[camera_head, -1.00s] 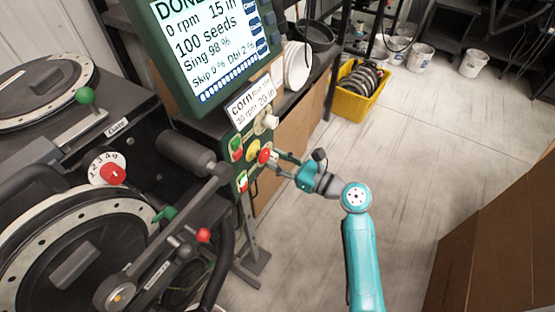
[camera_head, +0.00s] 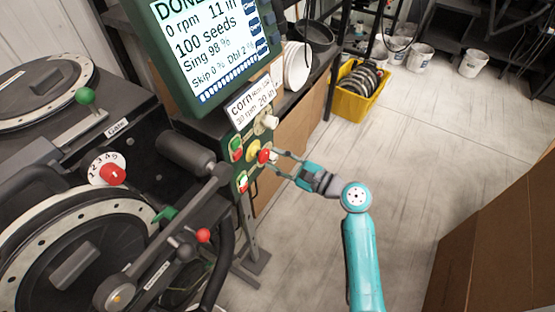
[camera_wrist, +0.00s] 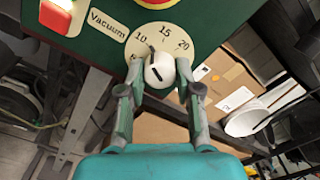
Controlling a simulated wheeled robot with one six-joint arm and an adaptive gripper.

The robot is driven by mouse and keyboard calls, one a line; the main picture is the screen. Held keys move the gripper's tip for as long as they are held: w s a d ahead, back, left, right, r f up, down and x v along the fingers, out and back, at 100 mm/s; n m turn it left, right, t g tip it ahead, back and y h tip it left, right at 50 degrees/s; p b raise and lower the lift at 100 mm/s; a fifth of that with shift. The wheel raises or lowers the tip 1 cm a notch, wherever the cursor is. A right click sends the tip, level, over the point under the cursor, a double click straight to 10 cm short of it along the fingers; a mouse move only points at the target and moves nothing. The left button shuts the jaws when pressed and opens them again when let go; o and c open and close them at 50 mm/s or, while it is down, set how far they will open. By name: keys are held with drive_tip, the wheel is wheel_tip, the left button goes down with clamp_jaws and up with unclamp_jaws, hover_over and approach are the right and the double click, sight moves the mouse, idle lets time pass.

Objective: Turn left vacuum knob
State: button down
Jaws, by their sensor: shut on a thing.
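The white vacuum knob (camera_wrist: 160,70) sits on a cream dial (camera_wrist: 183,45) marked 10, 15 and 20 in the wrist view. A "Vacuum" label (camera_wrist: 108,25) is to its left. My gripper (camera_wrist: 158,85) is shut on the knob, one finger on each side. In the head view my gripper (camera_head: 274,162) reaches from the right to the green control panel (camera_head: 243,170). The knob is hard to make out there beside the red button (camera_head: 264,155). The screen (camera_head: 205,45) reads 0 rpm and 11 in.
Another white knob (camera_head: 270,121) is higher on the panel, with lit buttons (camera_head: 236,149) to the left. The seed meter (camera_head: 75,250) with discs and levers fills the left side. A yellow crate (camera_head: 357,92) stands on the floor.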

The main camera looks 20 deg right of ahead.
drive_tip(key=shift+n, duration=1.1)
drive_tip(key=c, duration=0.8)
unclamp_jaws()
drive_tip(key=shift+s, duration=0.1)
drive_tip(key=v, duration=1.1)
drive_tip(key=shift+s+d, duration=0.25)
drive_tip(key=shift+s, duration=0.05)
drive_tip(key=shift+f, duration=0.1)
